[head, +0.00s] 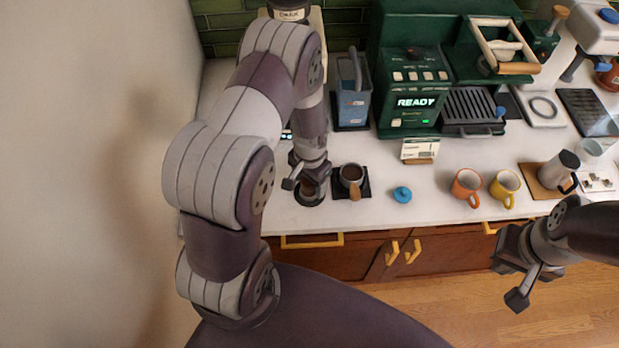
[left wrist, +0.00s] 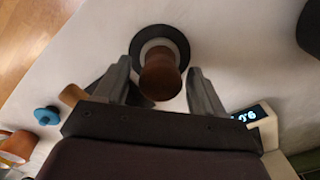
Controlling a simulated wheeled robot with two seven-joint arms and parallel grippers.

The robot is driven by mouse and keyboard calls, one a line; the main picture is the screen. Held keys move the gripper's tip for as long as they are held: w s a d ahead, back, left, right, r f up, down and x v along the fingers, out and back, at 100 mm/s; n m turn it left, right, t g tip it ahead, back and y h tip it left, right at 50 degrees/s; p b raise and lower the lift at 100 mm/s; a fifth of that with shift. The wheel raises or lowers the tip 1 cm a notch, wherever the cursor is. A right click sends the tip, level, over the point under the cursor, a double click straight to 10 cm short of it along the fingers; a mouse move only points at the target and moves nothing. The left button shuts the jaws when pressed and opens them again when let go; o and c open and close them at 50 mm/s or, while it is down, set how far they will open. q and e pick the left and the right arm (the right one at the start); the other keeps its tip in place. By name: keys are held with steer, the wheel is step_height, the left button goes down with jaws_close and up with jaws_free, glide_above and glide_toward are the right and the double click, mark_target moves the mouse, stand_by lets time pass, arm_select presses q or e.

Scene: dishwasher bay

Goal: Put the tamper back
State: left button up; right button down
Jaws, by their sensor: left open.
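The tamper stands upright with its brown wooden handle (left wrist: 160,75) toward the left wrist camera, on a dark round base (left wrist: 172,38). In the head view its brown handle (head: 308,187) shows only partly, under my left gripper (head: 307,178). In the left wrist view my left gripper (left wrist: 163,88) is open, with one finger on each side of the handle and gaps showing beside it. My right gripper (head: 514,281) is open and empty, in front of the counter at the right.
A portafilter (head: 351,174) with a wooden handle lies on a black mat (head: 365,188) just right of the tamper. A blue item (head: 402,195), an orange mug (head: 466,186) and a yellow mug (head: 504,187) stand further right. The green machine (head: 412,88) stands behind.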

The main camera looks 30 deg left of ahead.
arm_select(q)
steer(key=shift+r, duration=0.35)
step_height(320, 180, up, 12)
steer(key=f+b, duration=0.1)
steer(key=b, duration=0.2)
steer(key=s+d+r+n+t+b, duration=0.1)
steer(key=s+d+n+b, duration=0.1)
steer(key=s+d, duration=0.3)
steer(key=s, duration=0.4)
steer(key=shift+d+r+b, duration=0.25)
steer(key=shift+r+b, duration=0.05)
steer(key=shift+r, duration=0.1)
